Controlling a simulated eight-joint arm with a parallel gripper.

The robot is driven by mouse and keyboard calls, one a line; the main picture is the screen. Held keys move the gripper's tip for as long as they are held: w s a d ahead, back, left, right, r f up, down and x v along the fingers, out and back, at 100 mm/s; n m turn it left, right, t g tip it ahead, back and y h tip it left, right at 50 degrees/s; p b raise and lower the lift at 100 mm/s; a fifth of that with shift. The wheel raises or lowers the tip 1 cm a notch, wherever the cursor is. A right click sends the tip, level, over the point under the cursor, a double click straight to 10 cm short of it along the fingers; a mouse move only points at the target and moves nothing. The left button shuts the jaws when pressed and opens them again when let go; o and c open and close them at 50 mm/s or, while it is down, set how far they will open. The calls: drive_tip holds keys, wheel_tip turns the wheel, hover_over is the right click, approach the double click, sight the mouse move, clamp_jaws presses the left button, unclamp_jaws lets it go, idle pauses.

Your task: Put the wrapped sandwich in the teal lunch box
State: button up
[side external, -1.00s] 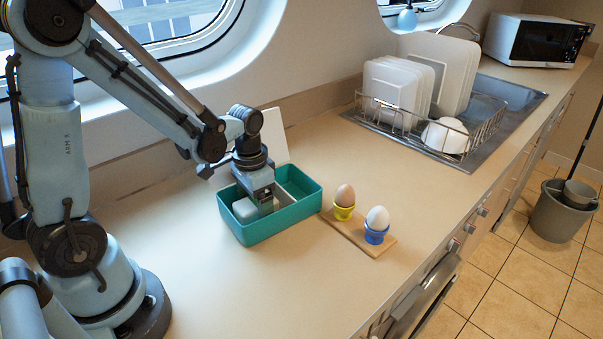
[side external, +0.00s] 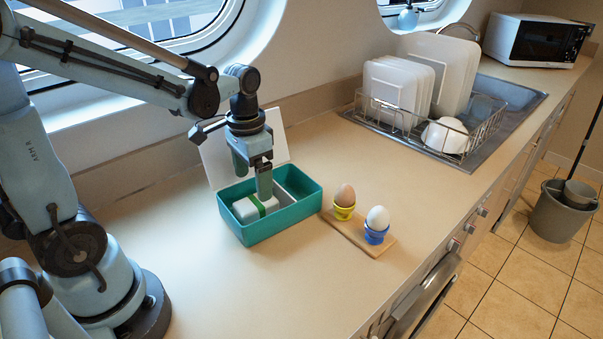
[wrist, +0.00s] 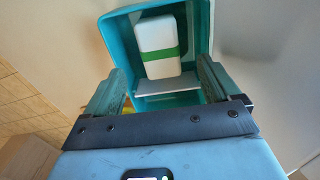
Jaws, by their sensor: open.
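The wrapped sandwich (side external: 245,210) is a white block with a green band. It lies inside the teal lunch box (side external: 262,231), in the compartment at the left, beside a pale divider. The wrist view also shows the sandwich (wrist: 158,38) within the box (wrist: 112,38), on the far side of the divider (wrist: 167,87). My gripper (side external: 256,188) is above the box and apart from the sandwich. Its two fingers (wrist: 160,88) are spread wide with nothing between them. The near finger hides part of the box's inside in the side view.
A white panel (side external: 222,160) stands upright behind the box. Two eggs in a yellow cup (side external: 344,212) and a blue cup (side external: 376,236) stand on a wooden board (side external: 350,233) at the right. A dish rack (side external: 400,118) is farther back. The front counter is clear.

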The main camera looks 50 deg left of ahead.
sight(255, 202)
drive_tip(key=s+d+r+n+t, duration=0.1)
drive_tip(key=s+d+r+t, duration=0.1)
drive_tip(key=d+r+t, duration=0.3)
drive_tip(key=shift+d+t, duration=0.15)
drive_tip(key=shift+t, duration=0.95)
